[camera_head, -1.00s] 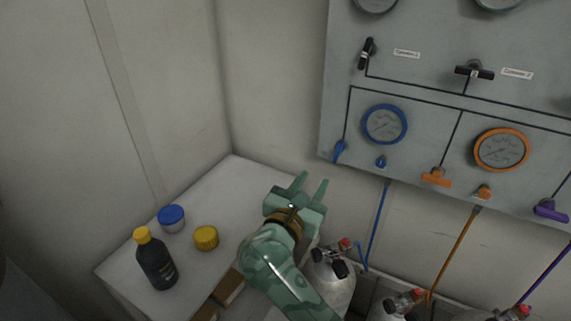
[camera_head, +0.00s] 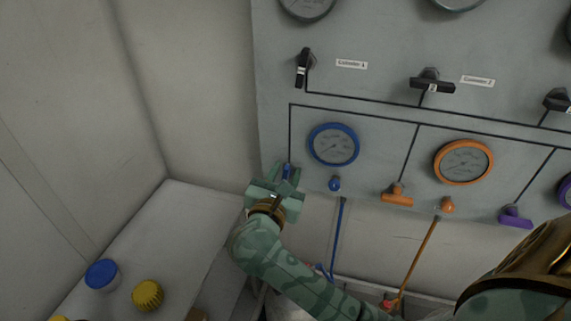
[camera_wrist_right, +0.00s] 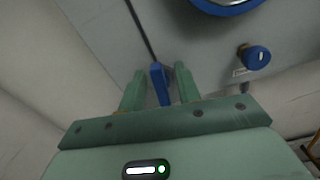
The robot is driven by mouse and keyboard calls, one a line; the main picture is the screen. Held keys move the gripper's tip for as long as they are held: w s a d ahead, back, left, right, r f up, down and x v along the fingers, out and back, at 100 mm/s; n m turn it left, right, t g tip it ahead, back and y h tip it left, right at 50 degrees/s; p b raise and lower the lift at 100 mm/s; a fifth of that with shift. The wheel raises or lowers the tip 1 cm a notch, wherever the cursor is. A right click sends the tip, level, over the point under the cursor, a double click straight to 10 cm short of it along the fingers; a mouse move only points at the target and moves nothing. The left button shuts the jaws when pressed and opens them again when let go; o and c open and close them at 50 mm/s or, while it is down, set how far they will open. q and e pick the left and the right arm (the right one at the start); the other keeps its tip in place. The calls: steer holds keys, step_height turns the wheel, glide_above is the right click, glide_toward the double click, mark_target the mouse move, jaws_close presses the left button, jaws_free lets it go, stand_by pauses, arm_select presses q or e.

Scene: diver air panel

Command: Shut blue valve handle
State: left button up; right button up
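The blue valve handle (camera_head: 287,171) is at the lower left of the grey panel, below a black line and left of the blue-rimmed gauge (camera_head: 333,145). It points roughly up and down, along the line. My right gripper (camera_head: 286,174) is at the handle, its fingers pointing up at the panel. In the right wrist view the handle (camera_wrist_right: 160,85) stands between the two fingers of the right gripper (camera_wrist_right: 160,82), with narrow gaps beside it. The fingers look open around it, and partly hide it in the head view. My left gripper is not in view.
A small blue knob (camera_head: 335,184) is right of the handle. An orange handle (camera_head: 397,195) and a purple handle (camera_head: 515,217) are farther right. A white table (camera_head: 165,240) at lower left bears a blue-lidded jar (camera_head: 102,275) and a yellow cap (camera_head: 147,295). Hoses hang below the panel.

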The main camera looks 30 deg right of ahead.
steer(key=shift+s, duration=0.1)
jaws_close()
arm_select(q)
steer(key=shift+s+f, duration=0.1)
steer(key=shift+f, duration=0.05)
